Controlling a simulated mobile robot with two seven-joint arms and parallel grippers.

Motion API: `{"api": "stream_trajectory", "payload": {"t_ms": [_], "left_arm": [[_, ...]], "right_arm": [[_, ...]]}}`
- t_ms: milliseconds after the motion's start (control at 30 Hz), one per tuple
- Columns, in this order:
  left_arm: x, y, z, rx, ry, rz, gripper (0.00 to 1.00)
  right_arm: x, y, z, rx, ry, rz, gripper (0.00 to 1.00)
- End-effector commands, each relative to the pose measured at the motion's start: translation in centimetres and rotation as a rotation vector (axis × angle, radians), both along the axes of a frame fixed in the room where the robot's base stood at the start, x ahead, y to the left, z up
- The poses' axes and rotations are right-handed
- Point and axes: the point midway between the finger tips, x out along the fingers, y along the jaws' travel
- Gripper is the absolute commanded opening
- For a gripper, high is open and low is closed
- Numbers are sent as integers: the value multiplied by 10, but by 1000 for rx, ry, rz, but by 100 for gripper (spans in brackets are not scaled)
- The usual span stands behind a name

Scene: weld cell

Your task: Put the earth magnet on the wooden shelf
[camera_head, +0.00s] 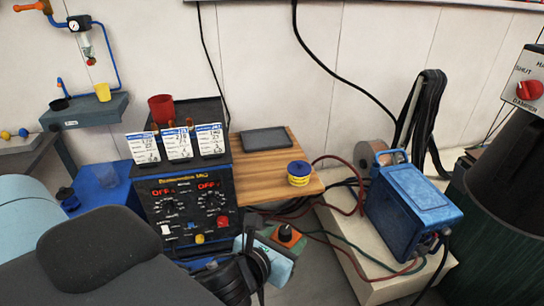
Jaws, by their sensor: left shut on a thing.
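The wooden shelf (248,181) is on the wall side, just right of the black welding machine. A dark flat tray (266,141) lies at its back, and a yellow and blue tin (299,174) stands near its right front corner. My left gripper (272,252) is at the bottom centre, in front of and below the shelf. It is shut on a small dark piece with an orange top, which I take to be the earth magnet (287,235). The gripper partly hides the magnet's lower part. My right gripper is not in view.
The black welding machine (188,205) with cards and a red cup (161,109) stands left of the shelf. A blue case (411,201) and cables are to the right. The shelf's left front part is bare.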

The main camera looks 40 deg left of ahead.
Motion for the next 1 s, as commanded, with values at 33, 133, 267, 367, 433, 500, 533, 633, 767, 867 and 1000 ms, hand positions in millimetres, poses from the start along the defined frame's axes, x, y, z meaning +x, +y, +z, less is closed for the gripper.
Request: {"api": "stream_trajectory", "payload": {"t_ms": [33,133,267,367,433,500,533,633,767,867,1000], "left_arm": [[9,6,1,-1,-9,26,4],[32,24,-5,0,-10,104,4],[70,58,-16,-1,-10,242,4],[96,87,-27,-2,-10,346,4],[111,106,-35,-4,-9,414,4],[124,124,-44,-3,-8,479,4],[130,131,-47,-4,-8,504,4],[144,154,-61,-5,-8,586,4],[159,178,-83,-4,-6,677,4],[167,191,-100,-4,-6,733,4],[173,200,-123,-4,-6,787,4]], "right_arm": [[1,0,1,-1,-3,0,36],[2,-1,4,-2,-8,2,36],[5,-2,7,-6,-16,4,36],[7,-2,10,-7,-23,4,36],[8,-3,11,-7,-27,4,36],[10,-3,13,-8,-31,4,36],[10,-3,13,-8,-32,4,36],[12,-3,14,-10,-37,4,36],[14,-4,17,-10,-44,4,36],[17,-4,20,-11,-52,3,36],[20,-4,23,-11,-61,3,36]]}}
